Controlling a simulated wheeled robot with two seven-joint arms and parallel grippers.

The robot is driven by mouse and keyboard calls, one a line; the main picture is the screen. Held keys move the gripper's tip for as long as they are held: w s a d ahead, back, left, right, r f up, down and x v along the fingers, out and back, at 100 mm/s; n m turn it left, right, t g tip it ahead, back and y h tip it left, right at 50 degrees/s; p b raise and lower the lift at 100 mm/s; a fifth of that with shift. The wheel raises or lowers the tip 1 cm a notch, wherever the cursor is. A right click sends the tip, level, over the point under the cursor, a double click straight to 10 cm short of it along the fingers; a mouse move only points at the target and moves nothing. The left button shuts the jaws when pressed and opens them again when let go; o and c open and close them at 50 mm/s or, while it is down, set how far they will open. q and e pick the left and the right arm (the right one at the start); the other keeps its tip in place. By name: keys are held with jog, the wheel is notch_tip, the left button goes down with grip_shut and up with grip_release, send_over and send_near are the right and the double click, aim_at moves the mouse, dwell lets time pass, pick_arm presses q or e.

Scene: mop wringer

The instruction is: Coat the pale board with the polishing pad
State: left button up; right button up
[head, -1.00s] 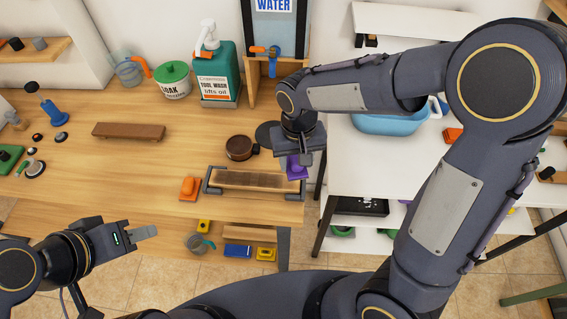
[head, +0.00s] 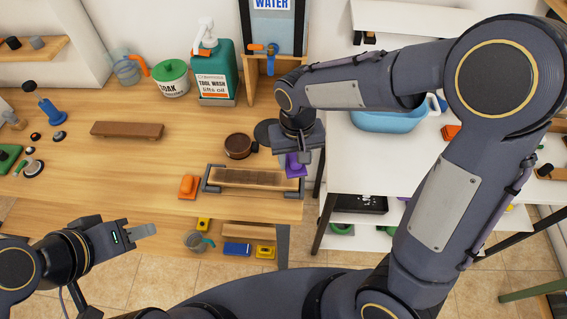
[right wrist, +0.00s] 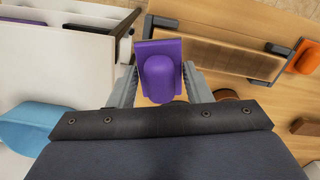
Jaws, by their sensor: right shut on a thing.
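The board (head: 255,179) lies across two dark end clamps at the table's front edge. Its upper face shows a darker brown, uneven area along most of its length, with a paler strip on the front side. It also shows in the right wrist view (right wrist: 215,54). My right gripper (head: 297,155) is shut on the purple polishing pad (right wrist: 161,72), near the board's right end clamp. Whether the pad touches the clamp or hovers above I cannot tell. My left gripper (head: 145,230) is off the table's front edge at lower left, seemingly empty; its finger gap is unclear.
An orange block (head: 188,186) sits just left of the board. A round brown tin (head: 239,146) and a dark disc (head: 267,132) stand behind it. A brown plank (head: 127,130) lies farther left. A white table (head: 360,165) with a blue basin (head: 390,121) is at right.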

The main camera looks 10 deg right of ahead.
aim_at(293, 181)
jog(key=shift+f, duration=0.15)
jog(key=shift+f+b, duration=2.35)
jog(key=shift+f, duration=0.35)
jog(key=shift+f+b, duration=0.55)
jog(key=shift+f, duration=0.1)
